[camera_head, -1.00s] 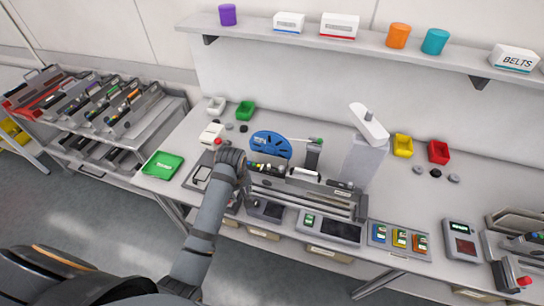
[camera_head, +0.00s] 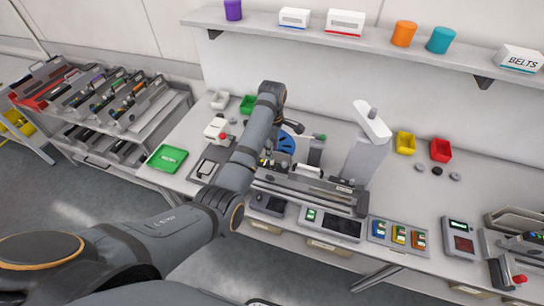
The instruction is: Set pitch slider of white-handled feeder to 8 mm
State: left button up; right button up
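A feeder (camera_head: 310,186) lies in the long grey holder on the bench, with a white part (camera_head: 308,171) on its top; this may be the white handle. A blue reel (camera_head: 286,144) stands behind it, partly covered by my arm. My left arm crosses the bench from the left and covers the feeder's left end. My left gripper (camera_head: 290,125) is a small dark shape beyond the wrist, above the blue reel; its fingers are too small and hidden to tell open from shut. The pitch slider and its scale cannot be made out. My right gripper is out of view.
A trolley with several feeders (camera_head: 115,100) stands at the left. A green tray (camera_head: 167,158) lies on the bench's left end. A grey post (camera_head: 365,155) rises behind the feeder. Three coloured modules (camera_head: 398,236) lie right of the screen (camera_head: 342,225). A shelf (camera_head: 375,37) runs above.

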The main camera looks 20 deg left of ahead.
aim_at(272, 162)
pick_arm(q)
jog(key=shift+f+p, duration=0.5)
jog(key=shift+f, duration=2.3)
jog(key=shift+c, duration=0.3)
grip_shut()
